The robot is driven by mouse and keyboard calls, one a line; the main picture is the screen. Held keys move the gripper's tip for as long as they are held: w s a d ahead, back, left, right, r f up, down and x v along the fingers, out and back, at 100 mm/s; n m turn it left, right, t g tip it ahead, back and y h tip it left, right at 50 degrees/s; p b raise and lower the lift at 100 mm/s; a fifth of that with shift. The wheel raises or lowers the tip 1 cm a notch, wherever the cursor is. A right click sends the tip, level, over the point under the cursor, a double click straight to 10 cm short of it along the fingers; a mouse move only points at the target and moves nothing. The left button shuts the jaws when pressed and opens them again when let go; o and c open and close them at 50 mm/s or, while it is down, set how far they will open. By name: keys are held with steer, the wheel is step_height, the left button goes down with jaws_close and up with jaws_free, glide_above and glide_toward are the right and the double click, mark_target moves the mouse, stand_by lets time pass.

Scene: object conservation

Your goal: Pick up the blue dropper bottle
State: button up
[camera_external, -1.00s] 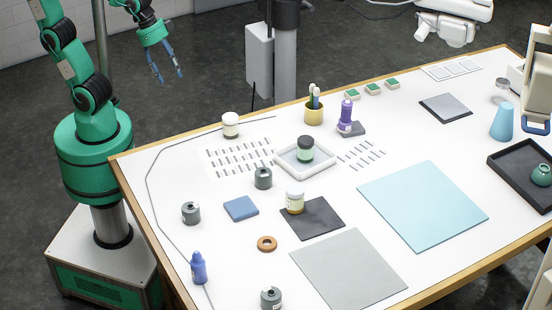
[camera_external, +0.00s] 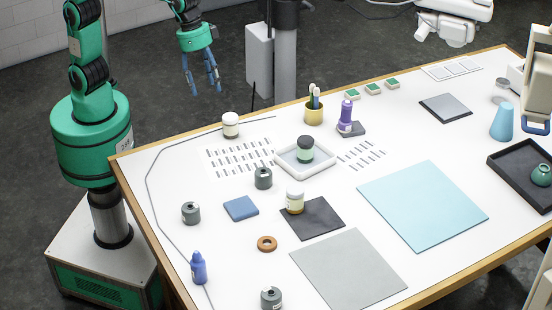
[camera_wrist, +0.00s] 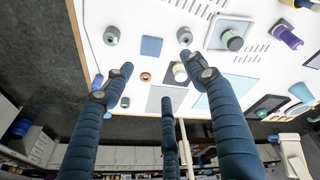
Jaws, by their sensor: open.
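The blue dropper bottle (camera_external: 198,269) stands upright on the white table near its left front edge. In the wrist view a blue bottle (camera_wrist: 97,82) shows at the left, partly behind a finger. My gripper (camera_external: 204,85) is open and empty, with its blue fingers pointing down beyond the table's back left edge, well away from the bottle. The fingers (camera_wrist: 158,74) spread across the wrist view with nothing between them in grasp.
A grey jar (camera_external: 191,213), a blue square block (camera_external: 241,208) and an orange ring (camera_external: 267,244) lie near the bottle. A second grey jar (camera_external: 271,298) stands at the front. A purple bottle (camera_external: 347,112) stands farther back. A thin grey line (camera_external: 160,220) runs along the table's left side.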

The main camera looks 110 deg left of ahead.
steer(key=w+d+p, duration=0.4)
steer(key=w+d, duration=0.3)
steer(key=d, duration=0.3)
steer(key=n+g+y+p, duration=0.1)
steer(key=n+g+p, duration=0.15)
steer(key=p, duration=0.95)
glide_toward(196, 252)
steer(key=shift+w+a+f+g, duration=0.15)
steer(key=shift+w+g, duration=0.05)
steer(key=shift+g, duration=0.05)
steer(key=shift+d+f, duration=0.2)
steer(key=shift+f, duration=0.05)
steer(key=shift+f+p, duration=0.3)
steer(key=shift+f, duration=3.95)
steer(key=shift+f, duration=0.1)
